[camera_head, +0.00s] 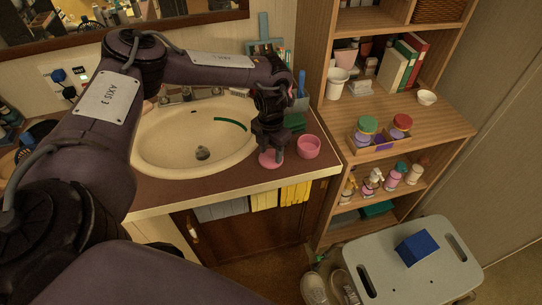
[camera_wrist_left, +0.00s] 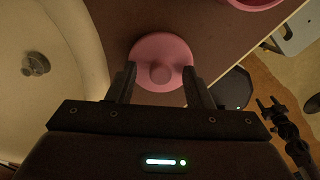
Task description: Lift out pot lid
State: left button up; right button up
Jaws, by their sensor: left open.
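The pink pot lid (camera_head: 268,161) lies on the brown counter between the sink and the pink pot (camera_head: 309,147). In the left wrist view the lid (camera_wrist_left: 160,47) is a round disc with a raised central knob. My left gripper (camera_head: 271,150) points down over the lid and is open. In the left wrist view its two fingers (camera_wrist_left: 160,78) stand on either side of the knob, with gaps beside it. The gripper hides part of the lid in the head view.
The cream sink (camera_head: 150,150) is left of the lid. The pot stands close on the right, its edge also in the left wrist view (camera_wrist_left: 255,3). A wooden shelf (camera_head: 440,118) with jars and books rises at right. A grey stool (camera_head: 400,275) holds a blue box (camera_head: 416,248).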

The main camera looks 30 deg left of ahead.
pick_arm(q)
jog(key=shift+f, duration=0.15)
jog(key=shift+c, duration=0.3)
grip_shut()
jog(key=shift+r, duration=0.2)
